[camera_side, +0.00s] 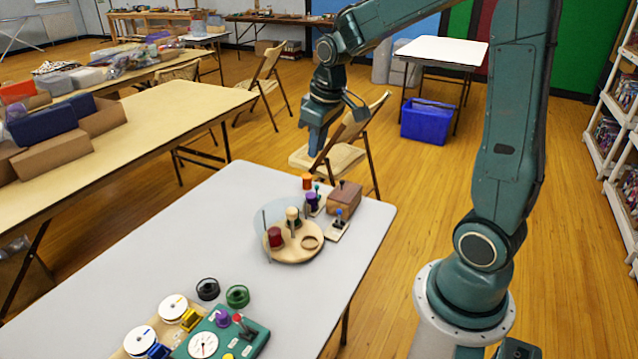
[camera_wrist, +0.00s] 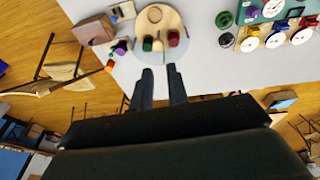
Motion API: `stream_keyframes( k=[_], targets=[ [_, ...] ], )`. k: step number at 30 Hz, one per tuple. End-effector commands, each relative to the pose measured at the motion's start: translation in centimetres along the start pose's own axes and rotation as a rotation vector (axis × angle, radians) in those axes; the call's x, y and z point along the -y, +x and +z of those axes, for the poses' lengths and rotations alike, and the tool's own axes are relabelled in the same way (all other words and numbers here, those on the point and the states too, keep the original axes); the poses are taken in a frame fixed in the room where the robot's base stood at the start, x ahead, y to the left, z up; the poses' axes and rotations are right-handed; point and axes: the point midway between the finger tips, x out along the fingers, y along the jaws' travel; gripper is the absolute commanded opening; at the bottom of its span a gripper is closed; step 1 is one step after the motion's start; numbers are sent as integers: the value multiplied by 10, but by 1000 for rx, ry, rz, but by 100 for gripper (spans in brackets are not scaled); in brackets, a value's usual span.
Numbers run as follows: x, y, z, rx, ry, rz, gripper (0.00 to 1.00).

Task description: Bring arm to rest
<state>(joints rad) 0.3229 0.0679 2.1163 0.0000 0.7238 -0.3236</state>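My gripper (camera_side: 316,148) hangs in the air above the far end of the grey table (camera_side: 130,235), pointing down. In the wrist view its two fingers (camera_wrist: 161,72) stand apart with nothing between them, so it is open and empty. The board also shows in the wrist view (camera_wrist: 172,22).
A brown box (camera_side: 343,197), small lever plates and an orange cylinder (camera_side: 307,181) stand near the table's far right edge. Black (camera_side: 208,289) and green (camera_side: 237,296) spools and a teal dial panel (camera_side: 245,345) are at the near end. A folding chair (camera_side: 335,158) stands behind.

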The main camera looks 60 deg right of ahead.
Motion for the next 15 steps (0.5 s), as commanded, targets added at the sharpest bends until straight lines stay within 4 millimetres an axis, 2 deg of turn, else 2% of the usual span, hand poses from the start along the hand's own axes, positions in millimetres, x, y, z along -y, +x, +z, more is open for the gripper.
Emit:
stream_keyframes(
  k=[1,6,15],
  targets=[
    [8,-11,5,-16,-2,1,16],
    [31,-41,22,-59,-1,-1,16],
    [67,-81,62,-134,3,-13,16]
  ],
)
